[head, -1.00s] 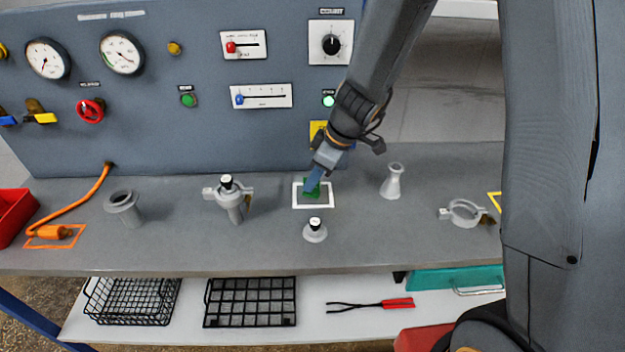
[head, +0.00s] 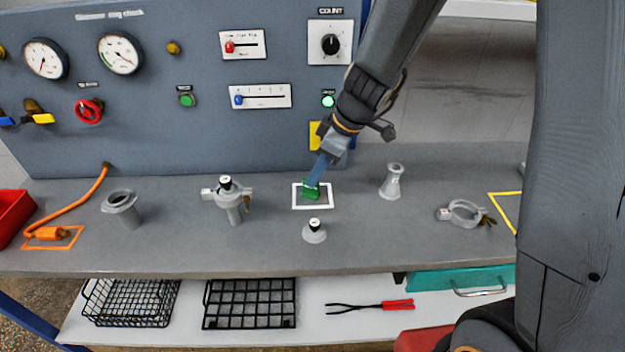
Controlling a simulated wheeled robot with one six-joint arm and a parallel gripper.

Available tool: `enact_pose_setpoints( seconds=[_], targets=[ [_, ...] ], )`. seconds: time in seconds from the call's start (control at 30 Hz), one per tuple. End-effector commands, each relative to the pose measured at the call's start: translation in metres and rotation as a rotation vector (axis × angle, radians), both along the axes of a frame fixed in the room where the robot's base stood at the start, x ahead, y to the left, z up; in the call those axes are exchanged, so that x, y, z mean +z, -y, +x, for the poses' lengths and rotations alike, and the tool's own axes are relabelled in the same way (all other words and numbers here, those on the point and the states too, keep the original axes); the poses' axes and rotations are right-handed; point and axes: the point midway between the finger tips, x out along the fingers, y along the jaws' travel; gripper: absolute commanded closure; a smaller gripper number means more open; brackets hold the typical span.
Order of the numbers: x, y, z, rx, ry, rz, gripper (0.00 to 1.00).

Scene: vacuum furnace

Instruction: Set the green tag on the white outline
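The green tag (head: 311,190) is inside the white outline (head: 329,205) on the grey bench, in the head view. It appears to lie on the bench, toward the middle of the outline. My gripper (head: 313,184) comes down from the upper right, and its blue fingers slant to the tag's upper edge. The fingers overlap in this view, so I cannot tell whether they grip the tag, touch it or are just clear of it. The fingers hide a little of the tag's far side.
A small grey fitting with a black top (head: 315,232) stands just in front of the outline. A clamped valve piece (head: 229,200) is to the left, a flared grey fitting (head: 392,182) to the right, and a ring clamp (head: 463,213) farther right. The panel (head: 210,130) rises behind.

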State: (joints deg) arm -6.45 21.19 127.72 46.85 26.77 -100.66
Motion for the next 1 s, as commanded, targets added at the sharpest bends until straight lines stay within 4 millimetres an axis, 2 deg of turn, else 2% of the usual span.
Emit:
enact_pose_setpoints(
  seconds=[0.3, 0.57, 0.77, 1.0],
  targets=[
    [0.051, 0.020, -0.008, 0.000, 0.003, 0.000, 0.77],
    [0.073, 0.028, -0.013, -0.001, 0.000, 0.000, 0.77],
    [0.067, 0.042, -0.029, -0.114, -0.057, -0.026, 0.77],
    [0.038, 0.086, -0.081, -0.530, -0.199, -0.113, 0.77]
  ],
)
